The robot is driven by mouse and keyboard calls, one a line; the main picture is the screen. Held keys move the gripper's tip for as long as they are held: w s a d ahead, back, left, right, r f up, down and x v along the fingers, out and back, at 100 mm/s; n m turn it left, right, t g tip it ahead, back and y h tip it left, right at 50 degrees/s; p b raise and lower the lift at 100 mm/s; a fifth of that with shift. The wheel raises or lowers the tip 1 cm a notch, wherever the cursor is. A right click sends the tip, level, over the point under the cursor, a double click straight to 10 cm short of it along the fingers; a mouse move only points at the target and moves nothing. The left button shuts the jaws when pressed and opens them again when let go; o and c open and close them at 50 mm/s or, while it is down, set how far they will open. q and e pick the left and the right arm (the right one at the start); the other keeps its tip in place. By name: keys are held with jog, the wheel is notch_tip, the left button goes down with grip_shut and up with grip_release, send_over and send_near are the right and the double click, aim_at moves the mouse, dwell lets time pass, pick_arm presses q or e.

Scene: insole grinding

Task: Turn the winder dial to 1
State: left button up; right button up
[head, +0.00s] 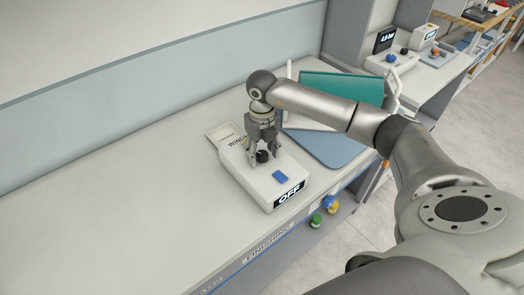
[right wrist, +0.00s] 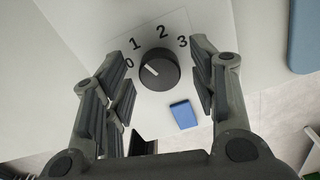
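The winder (head: 247,183) is a white box on the bench with an "OFF" display (head: 289,194) on its front. Its black dial (head: 263,156) sits on top. In the right wrist view the dial (right wrist: 159,70) has a white pointer line aimed to the upper left, close to the 0 mark; the scale reads 0, 1, 2, 3. My right gripper (head: 264,154) is over the dial, fingers pointing down. In the right wrist view its fingers (right wrist: 160,85) are spread on either side of the dial with gaps, not touching it. My left gripper is not in view.
A blue switch (head: 280,176) is on the winder beside the dial. A blue mat (head: 330,147) and a teal panel (head: 342,87) are to the right. The bench at left is clear.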

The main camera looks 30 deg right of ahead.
aim_at(262, 154)
jog(key=shift+r, duration=0.2)
notch_tip(262, 154, up, 12)
jog(key=shift+f, duration=0.2)
dwell(0.3)
jog(key=shift+s+f, duration=0.1)
dwell(0.4)
